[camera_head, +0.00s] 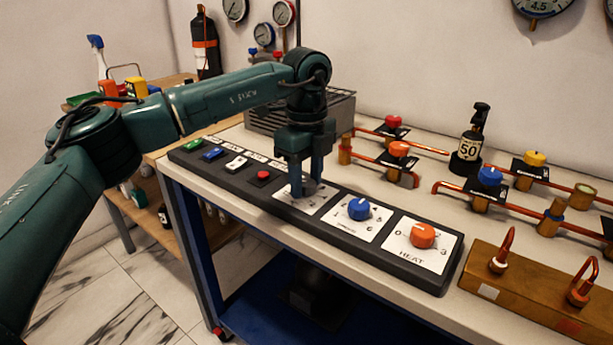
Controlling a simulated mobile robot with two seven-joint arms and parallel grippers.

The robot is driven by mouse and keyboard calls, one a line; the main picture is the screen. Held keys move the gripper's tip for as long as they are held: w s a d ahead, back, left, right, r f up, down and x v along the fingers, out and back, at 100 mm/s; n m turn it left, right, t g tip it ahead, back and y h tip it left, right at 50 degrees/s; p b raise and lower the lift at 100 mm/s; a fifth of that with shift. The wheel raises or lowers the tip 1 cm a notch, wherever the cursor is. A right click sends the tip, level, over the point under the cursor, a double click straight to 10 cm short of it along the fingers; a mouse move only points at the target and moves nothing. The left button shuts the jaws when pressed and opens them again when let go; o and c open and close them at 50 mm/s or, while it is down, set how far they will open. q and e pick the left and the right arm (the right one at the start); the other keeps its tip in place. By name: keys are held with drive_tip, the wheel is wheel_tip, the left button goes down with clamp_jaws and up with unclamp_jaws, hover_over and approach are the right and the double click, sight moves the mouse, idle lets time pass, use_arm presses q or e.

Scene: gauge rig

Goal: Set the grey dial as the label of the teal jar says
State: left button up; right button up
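My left gripper (305,186) points straight down over the white plate (318,203) at the left of the row of dials on the black panel. Its two fingers stand apart, with their tips low at the plate's middle. They hide most of what is there, so I cannot make out the grey dial clearly or tell whether the fingers press on it. My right gripper is not in view.
A blue dial (358,208) and an orange HEAT dial (422,235) sit close to the right on the panel. Several coloured buttons, including a red one (263,175), lie to the left. Copper pipes with valves (489,178) run behind; a brass block (540,290) is at right.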

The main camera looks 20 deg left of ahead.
use_arm(q)
drive_tip(key=c, duration=0.7)
drive_tip(key=shift+o, duration=0.2)
